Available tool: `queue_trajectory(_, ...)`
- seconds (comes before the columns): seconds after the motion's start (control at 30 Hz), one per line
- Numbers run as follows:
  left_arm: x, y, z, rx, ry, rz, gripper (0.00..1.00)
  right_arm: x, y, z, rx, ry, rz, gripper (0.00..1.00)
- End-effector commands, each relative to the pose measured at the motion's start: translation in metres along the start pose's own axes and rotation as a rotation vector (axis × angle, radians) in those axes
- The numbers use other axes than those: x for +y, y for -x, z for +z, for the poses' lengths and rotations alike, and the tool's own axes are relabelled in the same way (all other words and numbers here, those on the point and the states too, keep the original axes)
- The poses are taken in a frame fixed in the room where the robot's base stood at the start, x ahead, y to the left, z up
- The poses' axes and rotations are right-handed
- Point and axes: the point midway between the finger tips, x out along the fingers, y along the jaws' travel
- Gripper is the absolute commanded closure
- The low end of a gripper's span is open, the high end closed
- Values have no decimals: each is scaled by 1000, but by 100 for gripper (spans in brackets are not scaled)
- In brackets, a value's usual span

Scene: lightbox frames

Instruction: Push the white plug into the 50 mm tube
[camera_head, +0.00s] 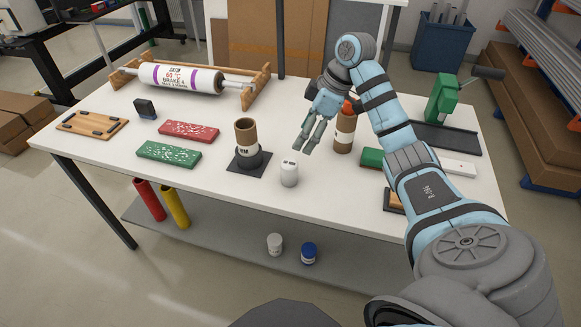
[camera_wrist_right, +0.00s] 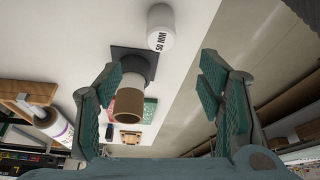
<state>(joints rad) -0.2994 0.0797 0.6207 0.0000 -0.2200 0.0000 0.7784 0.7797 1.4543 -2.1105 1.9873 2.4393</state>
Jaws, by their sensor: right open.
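The white plug (camera_head: 289,174) stands upright on the white table near its front edge; in the right wrist view the plug (camera_wrist_right: 161,18) shows the print "50 MM". The brown cardboard tube (camera_head: 246,133) stands upright in a dark holder on a black base plate, left of the plug and apart from it; it also shows in the right wrist view (camera_wrist_right: 128,103). The tube's upper end looks open. My right gripper (camera_head: 306,148) is open and empty, above and slightly right of the plug; its fingers also frame the right wrist view (camera_wrist_right: 157,85). My left gripper is not in view.
A brown bottle-like cylinder (camera_head: 344,132) with an orange top stands behind my right gripper. Red (camera_head: 188,131) and green (camera_head: 168,152) speckled slabs lie left of the tube. A white roll (camera_head: 180,78) rests on a wooden stand. A green press (camera_head: 442,100) stands at right.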

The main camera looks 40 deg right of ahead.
Motion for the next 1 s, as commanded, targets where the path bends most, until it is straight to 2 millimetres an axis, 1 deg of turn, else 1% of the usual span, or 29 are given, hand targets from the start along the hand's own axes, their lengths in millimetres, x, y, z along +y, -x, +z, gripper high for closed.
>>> queue_trajectory(0.03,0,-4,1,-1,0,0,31,-2,-19,1,0,1,-8,38)
queue_trajectory(0.1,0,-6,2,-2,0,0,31,-2,-38,0,2,3,-8,38)
queue_trajectory(0.2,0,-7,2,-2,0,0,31,-2,-58,0,2,3,-7,38)
queue_trajectory(0.37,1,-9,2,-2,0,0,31,-2,-79,1,3,5,-5,38)
queue_trajectory(0.5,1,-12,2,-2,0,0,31,-3,-107,5,4,6,-7,38)
queue_trajectory(0.6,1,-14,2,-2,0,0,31,-3,-119,4,4,7,-5,38)
queue_trajectory(0.8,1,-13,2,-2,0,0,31,-2,-120,4,4,8,-3,38)
queue_trajectory(0.97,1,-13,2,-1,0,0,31,-2,-120,4,4,8,-3,64)
queue_trajectory(1.0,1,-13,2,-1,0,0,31,-2,-120,4,5,8,-3,70)
